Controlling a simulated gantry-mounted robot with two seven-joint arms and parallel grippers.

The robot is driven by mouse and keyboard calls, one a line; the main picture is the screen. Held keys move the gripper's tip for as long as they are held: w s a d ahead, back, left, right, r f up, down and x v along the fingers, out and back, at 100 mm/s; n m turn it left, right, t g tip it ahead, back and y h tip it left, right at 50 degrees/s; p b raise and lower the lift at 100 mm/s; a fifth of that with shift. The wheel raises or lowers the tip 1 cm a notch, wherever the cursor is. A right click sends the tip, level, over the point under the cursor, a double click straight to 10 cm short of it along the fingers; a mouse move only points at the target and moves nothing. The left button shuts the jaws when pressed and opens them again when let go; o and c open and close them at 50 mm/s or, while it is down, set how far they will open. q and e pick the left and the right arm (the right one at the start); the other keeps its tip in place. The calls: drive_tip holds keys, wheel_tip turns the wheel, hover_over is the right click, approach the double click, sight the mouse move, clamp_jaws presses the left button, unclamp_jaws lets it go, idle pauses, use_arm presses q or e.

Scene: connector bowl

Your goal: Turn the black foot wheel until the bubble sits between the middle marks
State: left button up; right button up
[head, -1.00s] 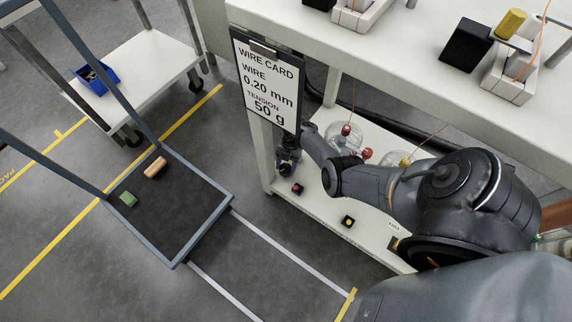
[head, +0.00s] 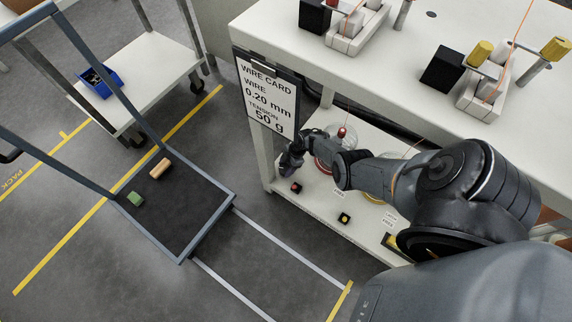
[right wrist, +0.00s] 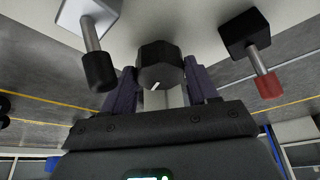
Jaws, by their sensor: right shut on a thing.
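The black foot wheel (right wrist: 160,66) is a faceted knob with a white mark on its face, in the right wrist view. My right gripper (right wrist: 160,82) is shut on it, one finger on each side. In the head view my right gripper (head: 291,160) is at the left end of the bench, between the top and the lower shelf; the wheel cannot be made out there. I cannot make out the bubble or its middle marks. My left gripper is not in view.
A black-tipped post (right wrist: 97,65) and a red-tipped post (right wrist: 264,75) flank the wheel. The wire card (head: 268,92) hangs at the bench's end. Spools sit on the lower shelf. A dark-decked cart (head: 175,210) and a white trolley (head: 150,65) stand left; floor between is open.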

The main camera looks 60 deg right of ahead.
drive_tip(key=shift+m, duration=0.5)
drive_tip(key=o, duration=1.1)
drive_tip(key=shift+s, duration=0.1)
drive_tip(key=shift+c, duration=0.2)
